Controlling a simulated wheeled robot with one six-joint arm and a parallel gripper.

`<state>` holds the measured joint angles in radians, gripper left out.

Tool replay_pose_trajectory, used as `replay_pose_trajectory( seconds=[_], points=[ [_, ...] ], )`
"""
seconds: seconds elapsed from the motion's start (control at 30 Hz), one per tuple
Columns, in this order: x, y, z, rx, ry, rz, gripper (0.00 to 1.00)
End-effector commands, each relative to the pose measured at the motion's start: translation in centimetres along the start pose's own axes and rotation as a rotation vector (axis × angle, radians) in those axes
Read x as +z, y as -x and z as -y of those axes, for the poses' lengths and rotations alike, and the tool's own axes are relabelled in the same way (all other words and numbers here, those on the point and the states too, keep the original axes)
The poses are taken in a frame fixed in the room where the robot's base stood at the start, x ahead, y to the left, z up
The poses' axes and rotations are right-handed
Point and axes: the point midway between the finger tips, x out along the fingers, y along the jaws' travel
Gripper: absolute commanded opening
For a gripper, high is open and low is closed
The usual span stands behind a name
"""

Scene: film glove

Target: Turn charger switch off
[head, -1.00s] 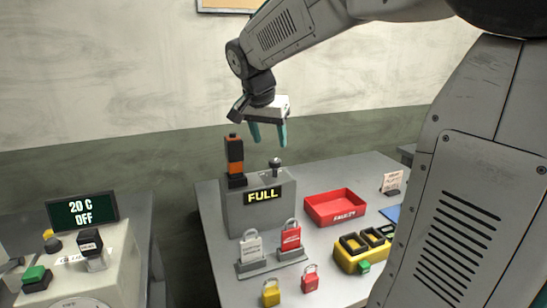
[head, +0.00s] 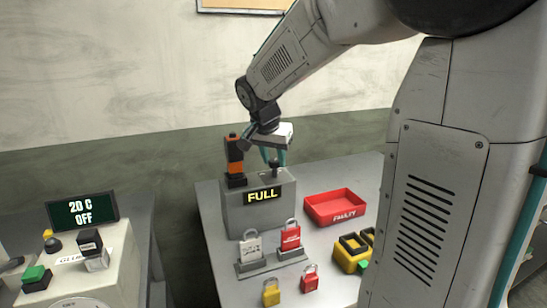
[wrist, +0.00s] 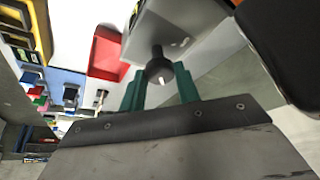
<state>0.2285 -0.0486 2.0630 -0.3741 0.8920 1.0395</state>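The grey charger box (head: 245,210) stands at the back of the table with a lit "FULL" display (head: 263,195) on its front. A black switch knob (head: 275,166) sticks up from its top; in the wrist view the round knob (wrist: 160,70) has a white mark and lies between the fingers. My gripper (head: 273,157) is above the charger, its teal fingers pointing down around the knob. In the wrist view my gripper (wrist: 159,92) has its fingers apart on either side of the knob. Whether they touch it is not clear.
A black and orange block stack (head: 235,162) stands on the charger, close left of my gripper. A red "FAULTY" tray (head: 334,222) is to the right. Padlocks (head: 290,238) stand in front. A left machine (head: 110,265) has a "20 C OFF" display (head: 82,212).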

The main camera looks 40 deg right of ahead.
Motion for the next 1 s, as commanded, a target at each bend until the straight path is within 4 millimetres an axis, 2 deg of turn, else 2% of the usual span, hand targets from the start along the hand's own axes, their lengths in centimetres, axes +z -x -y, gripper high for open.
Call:
replay_pose_trajectory(
  seconds=[0.47, 1.0],
  points=[
    [-0.02, 0.05, -0.04, -0.028, 0.062, 0.000, 0.09],
    [-0.19, 0.01, -0.45, -0.199, 0.471, -0.002, 0.10]
  ],
)
